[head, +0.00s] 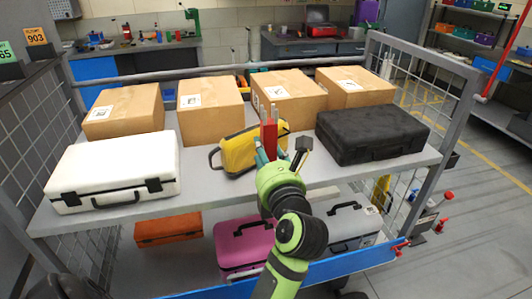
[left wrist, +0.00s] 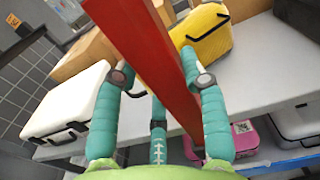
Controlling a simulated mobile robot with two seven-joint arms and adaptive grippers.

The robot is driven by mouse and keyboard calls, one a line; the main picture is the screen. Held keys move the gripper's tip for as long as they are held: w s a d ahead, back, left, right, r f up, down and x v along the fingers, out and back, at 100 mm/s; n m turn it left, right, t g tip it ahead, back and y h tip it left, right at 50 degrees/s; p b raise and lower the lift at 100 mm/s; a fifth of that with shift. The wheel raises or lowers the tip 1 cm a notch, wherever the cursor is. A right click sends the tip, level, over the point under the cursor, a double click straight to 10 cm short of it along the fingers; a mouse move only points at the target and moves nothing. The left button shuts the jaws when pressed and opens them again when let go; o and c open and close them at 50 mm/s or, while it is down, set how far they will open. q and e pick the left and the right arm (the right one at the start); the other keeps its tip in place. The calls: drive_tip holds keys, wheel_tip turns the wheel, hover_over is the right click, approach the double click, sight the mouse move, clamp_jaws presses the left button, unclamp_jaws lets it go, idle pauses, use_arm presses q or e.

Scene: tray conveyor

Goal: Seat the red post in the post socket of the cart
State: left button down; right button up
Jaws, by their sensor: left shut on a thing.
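My left gripper (head: 268,152) is shut on the red post (head: 269,138) and holds it roughly upright in front of the cart's top shelf (head: 325,176). In the left wrist view the red post (left wrist: 160,65) runs slantwise between the teal fingers of the left gripper (left wrist: 163,80). The post's top end in the head view shows pale prongs. Its lower end is hidden by the gripper and arm in the head view. I cannot make out the post socket on the cart. My right gripper is not in view.
Several cardboard boxes (head: 210,96) line the back of the shelf. A white case (head: 115,168), a yellow case (head: 238,153) and a black case (head: 372,134) stand in front. Orange (head: 168,229), pink (head: 243,246) and grey (head: 350,228) cases sit below. Mesh sides and rails bound the cart.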

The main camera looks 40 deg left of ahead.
use_arm(q)
drive_tip(key=shift+f+b, duration=0.7)
drive_tip(key=shift+f, duration=0.1)
drive_tip(key=c, duration=0.6)
unclamp_jaws()
drive_tip(key=shift+f, duration=0.1)
